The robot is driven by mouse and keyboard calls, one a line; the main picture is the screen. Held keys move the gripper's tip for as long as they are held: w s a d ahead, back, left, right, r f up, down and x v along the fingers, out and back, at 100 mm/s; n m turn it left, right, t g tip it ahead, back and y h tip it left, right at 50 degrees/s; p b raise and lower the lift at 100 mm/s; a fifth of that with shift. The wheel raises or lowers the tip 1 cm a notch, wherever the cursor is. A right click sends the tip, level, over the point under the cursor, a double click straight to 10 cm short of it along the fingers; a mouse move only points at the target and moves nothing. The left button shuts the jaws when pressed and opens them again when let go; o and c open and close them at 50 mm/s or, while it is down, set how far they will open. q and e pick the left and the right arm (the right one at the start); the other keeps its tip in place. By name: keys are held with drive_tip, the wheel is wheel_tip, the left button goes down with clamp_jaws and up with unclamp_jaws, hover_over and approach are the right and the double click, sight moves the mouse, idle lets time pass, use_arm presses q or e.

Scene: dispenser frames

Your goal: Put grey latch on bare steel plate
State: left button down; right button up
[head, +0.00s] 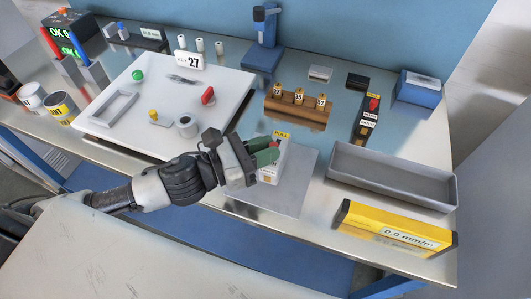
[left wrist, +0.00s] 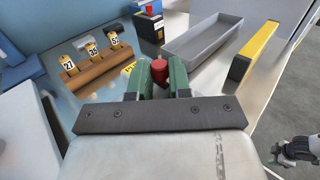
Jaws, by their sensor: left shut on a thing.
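My left gripper (head: 262,160) has green fingers shut on a red knob (left wrist: 159,67), seen between them in the left wrist view. A white box with a yellow label (head: 276,163) stands at the fingers on a flat grey plate (head: 296,198), which looks like the bare steel plate. The fingers hide part of the box, and I cannot tell whether the knob is joined to it. A small grey piece (head: 182,78) on the white board may be the grey latch, but I cannot tell. My right gripper (left wrist: 295,150) seems to show at the lower right of the left wrist view.
The white board (head: 150,75) carries a grey frame (head: 112,108), a grey ring (head: 186,126) and coloured knobs. Behind are a brown rack (head: 296,112) and a dark dispenser (head: 367,118).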

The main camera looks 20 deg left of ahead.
use_arm(q)
drive_tip(key=shift+f, duration=0.75)
drive_tip(key=shift+f, duration=0.2)
drive_tip(key=c, duration=1.1)
unclamp_jaws()
drive_tip(key=shift+o, duration=0.2)
